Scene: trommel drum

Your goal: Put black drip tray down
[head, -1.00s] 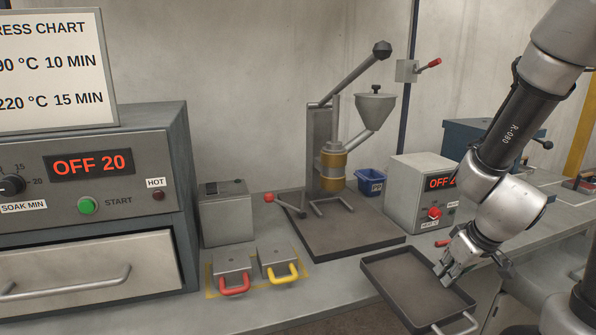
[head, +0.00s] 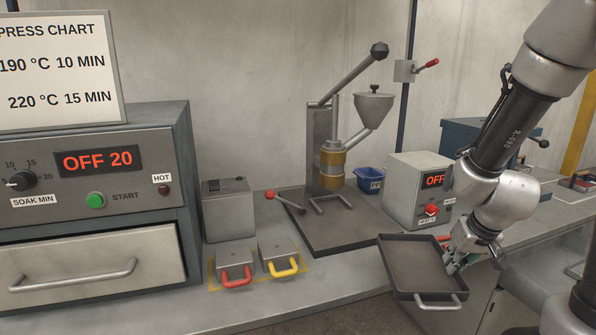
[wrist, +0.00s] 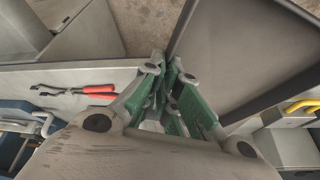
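The black drip tray (head: 413,262) is a shallow dark rectangle with a raised rim and a light metal handle at its near end. In the head view it hangs at the front edge of the bench, partly past it. My gripper (head: 452,262) is at the tray's right edge. In the wrist view, my gripper's green-padded fingers (wrist: 165,75) are close together at the rim of the tray (wrist: 245,50). They look closed on this rim.
The bench (head: 300,302) carries a press on a dark base (head: 335,225), a control box (head: 415,190) and two small molds with red and yellow handles (head: 258,262). A red-handled tool (wrist: 85,90) lies on the bench. A bare strip runs along the front.

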